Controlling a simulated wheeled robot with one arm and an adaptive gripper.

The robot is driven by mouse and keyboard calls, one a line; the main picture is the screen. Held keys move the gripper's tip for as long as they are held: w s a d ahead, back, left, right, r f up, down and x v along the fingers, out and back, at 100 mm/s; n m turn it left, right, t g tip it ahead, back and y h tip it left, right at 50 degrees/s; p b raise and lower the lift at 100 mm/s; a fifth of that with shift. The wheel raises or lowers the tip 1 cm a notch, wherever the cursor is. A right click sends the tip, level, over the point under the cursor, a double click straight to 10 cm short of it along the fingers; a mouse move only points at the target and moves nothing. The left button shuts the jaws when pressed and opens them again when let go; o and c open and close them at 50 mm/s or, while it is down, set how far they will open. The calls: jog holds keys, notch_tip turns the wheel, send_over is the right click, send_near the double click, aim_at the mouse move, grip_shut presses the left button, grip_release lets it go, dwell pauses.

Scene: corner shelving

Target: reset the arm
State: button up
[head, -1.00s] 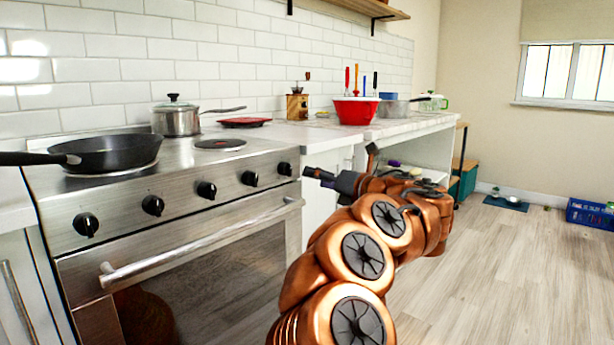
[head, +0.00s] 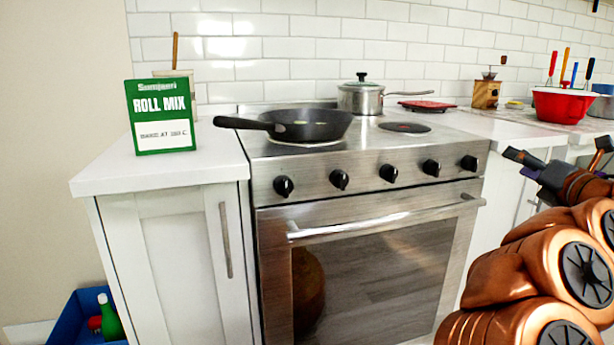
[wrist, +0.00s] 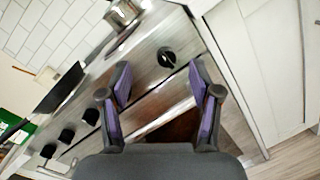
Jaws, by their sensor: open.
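My copper-coloured arm (head: 540,260) shows at the lower right of the head view, folded in front of the counter to the right of the stove. My gripper (head: 560,150) is at its end, with dark fingers spread apart. In the wrist view my gripper (wrist: 160,85) is open, its two purple-padded fingers apart with nothing between them. Beyond the fingers are the stove front and a black knob (wrist: 166,57). The gripper appears apart from the stove.
The stove (head: 370,230) carries a black frying pan (head: 310,125) and a lidded pot (head: 360,97). A green roll mix box (head: 160,115) stands on the left counter (head: 110,178). A red bowl (head: 562,105) is at the right. A blue crate (head: 80,315) is on the floor.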

jog(key=s+d+r+m+g+h+p, duration=0.2)
jog(key=s+r+m+g+h+p, duration=0.15)
jog(key=r+m+h+p, duration=0.5)
jog(key=s+d+r+m+g+h+p, duration=0.2)
jog(key=s+r+m+h+p, duration=0.25)
jog(key=r+m+p, duration=0.65)
jog(key=s+a+f+m+g+y+p, duration=0.35)
jog(key=s+a+m+p, duration=0.2)
jog(key=a, duration=0.25)
jog(key=s+a+f+m+g+y+p, duration=0.35)
jog(key=a+f+p, duration=0.2)
jog(key=a, duration=0.25)
jog(key=s+a+f+m+g+y+p, duration=0.1)
jog(key=s+a+g+y+p, duration=0.3)
jog(key=s+a, duration=1.5)
jog(key=g+p, duration=0.3)
jog(key=p, duration=0.2)
jog(key=shift+s+g+y+p, duration=0.3)
jog(key=shift+g+y, duration=0.05)
jog(key=shift+y, duration=0.05)
jog(key=shift+d, duration=0.1)
